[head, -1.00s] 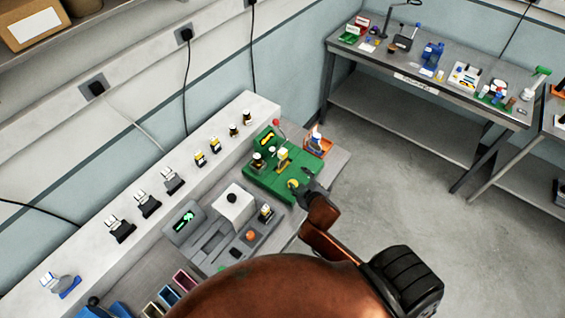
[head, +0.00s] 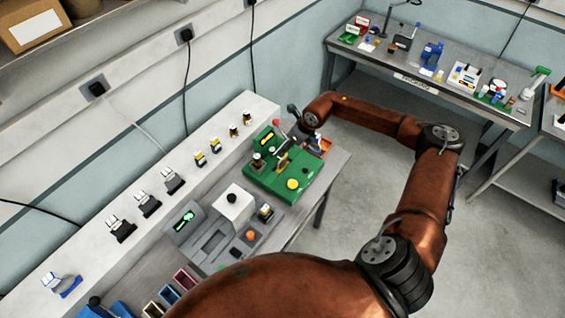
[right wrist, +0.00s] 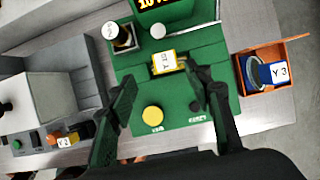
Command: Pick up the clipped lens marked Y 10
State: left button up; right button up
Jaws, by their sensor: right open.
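A yellow clipped lens with a white label (right wrist: 165,63) sits on a green station (right wrist: 190,108). Its label is turned sideways and looks like Y 1 with an unclear last digit. My left gripper is not in view.
An orange tray (right wrist: 303,55) beside the station holds a blue piece marked Y 3 (right wrist: 272,73). A grey fixture (head: 215,243) stands to the left. Several clipped lenses line the white ledge (head: 100,198).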

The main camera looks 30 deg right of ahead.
jog(key=p+x, duration=0.1)
jog(key=x, duration=0.3)
jog(key=p+x, duration=0.1)
jog(key=x, duration=0.2)
jog(key=shift+w+d+p, duration=0.2)
jog(key=shift+d+p, duration=0.1)
jog(key=shift+d, duration=0.1)
jog(key=shift+f, duration=0.25)
jog(key=shift+c, duration=0.4)
grip_shut()
